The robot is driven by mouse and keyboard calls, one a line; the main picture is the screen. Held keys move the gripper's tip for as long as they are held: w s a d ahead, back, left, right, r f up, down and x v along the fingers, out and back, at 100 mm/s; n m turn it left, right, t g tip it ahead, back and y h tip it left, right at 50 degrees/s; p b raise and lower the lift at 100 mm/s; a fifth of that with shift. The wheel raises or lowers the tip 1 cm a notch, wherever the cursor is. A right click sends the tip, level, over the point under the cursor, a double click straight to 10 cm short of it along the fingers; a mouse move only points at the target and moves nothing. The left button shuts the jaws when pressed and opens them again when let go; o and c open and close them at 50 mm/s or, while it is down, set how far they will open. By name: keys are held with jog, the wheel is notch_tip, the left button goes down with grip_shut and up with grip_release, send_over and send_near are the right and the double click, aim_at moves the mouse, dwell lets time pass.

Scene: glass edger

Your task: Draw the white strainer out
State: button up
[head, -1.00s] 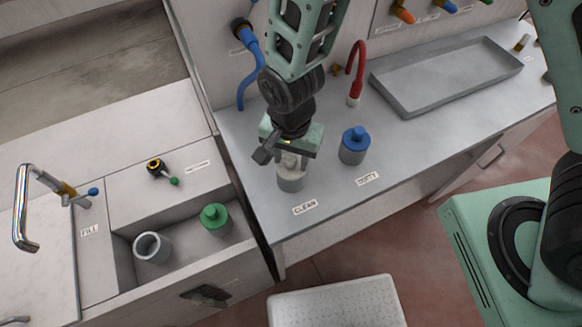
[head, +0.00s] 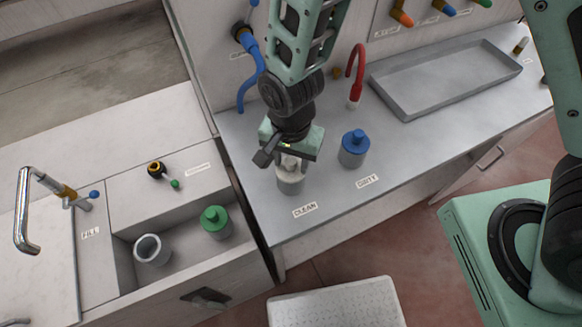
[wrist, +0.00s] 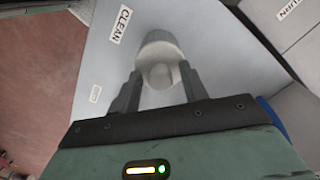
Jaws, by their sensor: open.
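The white strainer (head: 290,185) stands upright on the grey bench behind the CLEAN label. It has a pale cylindrical body and a rounded knob on top, partly hidden by my gripper. My gripper (head: 289,164) points down over it with its fingers apart. In the wrist view, the open fingers (wrist: 160,80) are on either side of the knob of the strainer (wrist: 160,45). I see a gap between the knob and each finger, so nothing is gripped. Whether the strainer sits inside a holder is hard to tell.
A red curved hose (head: 357,70) and a shallow grey tray (head: 447,78) are further back. At left, a recess holds a green canister (head: 215,222) and an open grey cup (head: 151,250).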

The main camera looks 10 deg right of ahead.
grip_shut()
jog(key=shift+r+p, duration=0.65)
dwell(0.6)
jog(key=shift+r+p, duration=3.15)
jog(key=shift+r, duration=0.5)
notch_tip(320, 180, up, 4)
jog(key=p, duration=0.3)
jog(key=shift+p, duration=0.35)
